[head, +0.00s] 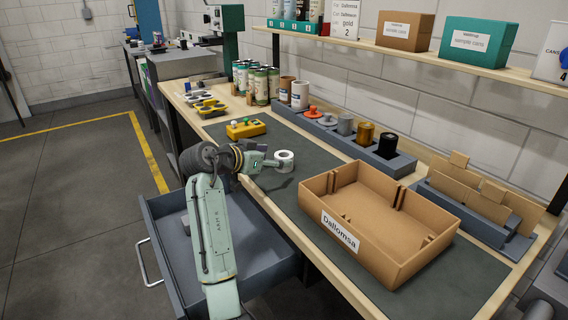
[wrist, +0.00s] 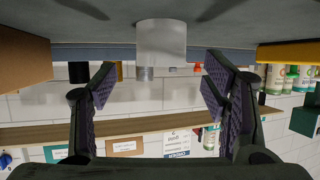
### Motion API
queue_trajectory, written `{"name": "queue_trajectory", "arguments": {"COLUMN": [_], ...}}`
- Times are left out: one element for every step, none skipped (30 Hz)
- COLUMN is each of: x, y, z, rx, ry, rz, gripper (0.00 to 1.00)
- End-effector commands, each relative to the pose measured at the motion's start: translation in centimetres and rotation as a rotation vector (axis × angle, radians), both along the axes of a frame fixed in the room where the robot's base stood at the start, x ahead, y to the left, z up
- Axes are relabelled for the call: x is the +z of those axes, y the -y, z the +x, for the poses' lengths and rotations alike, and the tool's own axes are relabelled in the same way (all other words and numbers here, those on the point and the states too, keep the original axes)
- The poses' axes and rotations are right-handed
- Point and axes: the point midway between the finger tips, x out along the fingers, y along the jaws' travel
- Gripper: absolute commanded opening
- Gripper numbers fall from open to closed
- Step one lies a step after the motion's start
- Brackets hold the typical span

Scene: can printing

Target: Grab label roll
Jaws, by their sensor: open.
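A white label roll (head: 284,160) stands on the dark mat of the workbench, left of the cardboard box. In the wrist view, which is upside down, the label roll (wrist: 161,42) shows at the top centre, lined up with the gap between my fingers. My gripper (head: 270,163) is low over the mat, just left of the roll. Its fingers (wrist: 160,75) are open, one on either side of the roll in the picture. I cannot tell whether the fingertips reach past the roll's near side. No contact shows.
An open cardboard box (head: 370,262) marked "Dallomsa" stands to the right. A yellow button box (head: 246,129) is behind to the left. A grey holder (head: 398,166) with several spools runs along the back. An open grey drawer (head: 262,258) juts out below my arm.

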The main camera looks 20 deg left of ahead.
Motion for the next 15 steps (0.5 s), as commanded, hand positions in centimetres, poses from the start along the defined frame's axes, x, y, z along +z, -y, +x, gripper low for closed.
{"name": "queue_trajectory", "arguments": {"x": [-0.4, -0.7, -0.9, -1.1, -1.3, -1.5, -1.6, -1.8, -1.9, -1.9, -2.0, -2.0, -2.0, -2.0, -2.0], "y": [0.3, 0.4, 0.6, 0.8, 0.9, 1.0, 1.2, 1.3, 1.4, 1.5, 1.5, 1.5, 1.5, 1.5, 1.5], "z": [0.5, 0.9, 1.5, 2.0, 2.4, 2.8, 3.2, 3.5, 3.8, 3.9, 4.0, 4.1, 4.2, 4.2, 4.2], "rx": [-0.002, -0.003, -0.002, -0.003, -0.002, -0.002, -0.002, -0.001, -0.001, 0.0, 0.0, 0.0, 0.0, 0.0, 0.0], "ry": [-0.002, -0.003, -0.003, -0.003, -0.003, -0.001, -0.002, -0.002, -0.001, -0.001, -0.001, -0.001, -0.001, -0.001, -0.001], "rz": [0.0, 0.0, 0.001, 0.001, 0.001, 0.002, 0.001, 0.001, 0.001, 0.001, 0.001, 0.001, 0.001, 0.001, 0.001], "gripper": [0.68, 0.68, 0.68, 0.68, 0.68, 0.68, 0.68, 0.68, 0.68, 0.68, 0.68, 0.68, 0.68, 0.68, 0.68]}}
